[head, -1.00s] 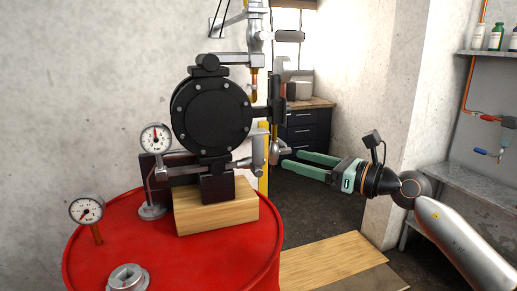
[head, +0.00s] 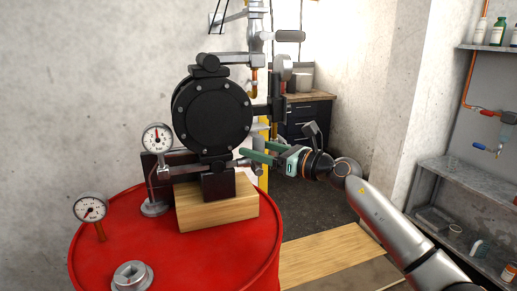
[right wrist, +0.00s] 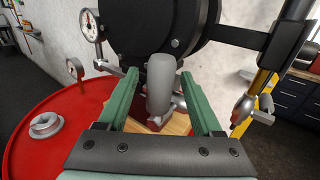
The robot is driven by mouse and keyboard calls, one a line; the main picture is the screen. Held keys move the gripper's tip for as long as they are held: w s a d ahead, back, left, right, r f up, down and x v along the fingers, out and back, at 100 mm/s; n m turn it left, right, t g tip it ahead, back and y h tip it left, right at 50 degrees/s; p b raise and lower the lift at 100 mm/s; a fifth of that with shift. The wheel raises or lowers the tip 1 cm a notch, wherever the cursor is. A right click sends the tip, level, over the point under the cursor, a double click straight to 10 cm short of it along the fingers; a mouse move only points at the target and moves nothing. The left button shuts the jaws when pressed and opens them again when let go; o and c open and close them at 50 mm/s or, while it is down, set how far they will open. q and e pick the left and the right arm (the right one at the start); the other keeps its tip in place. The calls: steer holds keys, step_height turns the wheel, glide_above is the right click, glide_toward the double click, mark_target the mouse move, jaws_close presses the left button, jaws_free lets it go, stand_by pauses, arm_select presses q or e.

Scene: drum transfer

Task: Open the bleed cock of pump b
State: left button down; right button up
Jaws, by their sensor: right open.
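The pump (head: 212,115) is a black round body on a wooden block (head: 215,212) on top of the red drum (head: 225,255). A grey rounded cock handle (right wrist: 160,88) stands upright low on the pump's right side, on a metal fitting; I cannot read any label. My right gripper (head: 257,152) is open, with its green fingers reaching in at the pump's lower right. In the right wrist view, the handle stands between the two open fingers, with visible gaps on both sides. My left gripper is not in view.
A gauge (head: 157,138) stands left of the pump, and another gauge (head: 90,208) stands on the drum beside a grey bung (head: 132,276). A metal valve (right wrist: 248,110) hangs right of the gripper. Shelves (head: 460,190) stand far right.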

jaws_close()
stand_by(0.4)
stand_by(0.9)
